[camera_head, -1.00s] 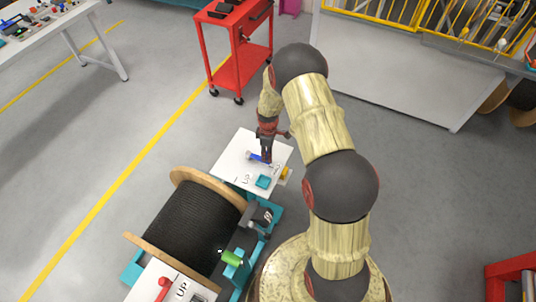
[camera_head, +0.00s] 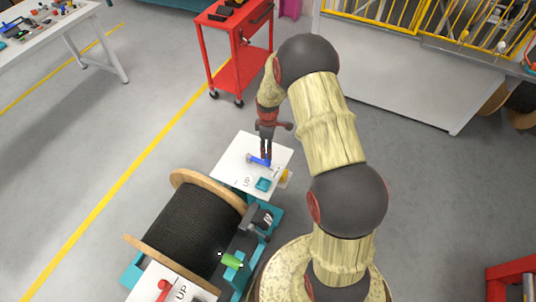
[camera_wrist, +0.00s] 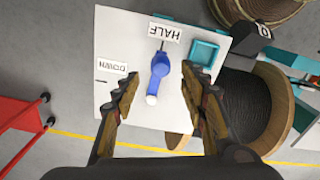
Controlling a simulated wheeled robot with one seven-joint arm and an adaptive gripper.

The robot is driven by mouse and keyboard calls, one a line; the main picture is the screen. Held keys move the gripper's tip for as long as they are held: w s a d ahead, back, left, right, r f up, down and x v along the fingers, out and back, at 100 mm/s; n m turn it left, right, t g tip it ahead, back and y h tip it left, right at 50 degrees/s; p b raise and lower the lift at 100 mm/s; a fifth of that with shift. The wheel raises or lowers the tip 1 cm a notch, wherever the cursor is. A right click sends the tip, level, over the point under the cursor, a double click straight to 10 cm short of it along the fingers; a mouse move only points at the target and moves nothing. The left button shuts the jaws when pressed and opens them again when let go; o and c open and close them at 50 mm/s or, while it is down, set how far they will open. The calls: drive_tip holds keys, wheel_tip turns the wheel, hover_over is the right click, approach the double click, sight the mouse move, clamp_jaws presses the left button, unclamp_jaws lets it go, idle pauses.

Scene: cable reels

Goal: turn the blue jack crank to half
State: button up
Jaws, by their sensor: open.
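The blue jack crank (camera_wrist: 160,68) is on a white panel (camera_wrist: 178,108). Its pale end (camera_wrist: 151,99) lies towards my gripper's base, and its blue end points roughly towards the HALF label (camera_wrist: 165,31) and its tick. A DOWN label (camera_wrist: 112,66) is to the left. In the head view the crank (camera_head: 260,161) is just under the fingertips, partly hidden. My gripper (camera_head: 266,156) is open. In the wrist view its fingers (camera_wrist: 158,78) stand on either side of the crank with visible gaps. I cannot tell how far above the panel they are.
The UP label (camera_head: 247,182) is on the panel's near side. A black cable reel (camera_head: 190,230) with wooden flanges stands close by. A red cart (camera_head: 238,50) is behind; open floor is to the left.

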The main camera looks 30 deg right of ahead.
drive_tip(key=shift+r, duration=2.75)
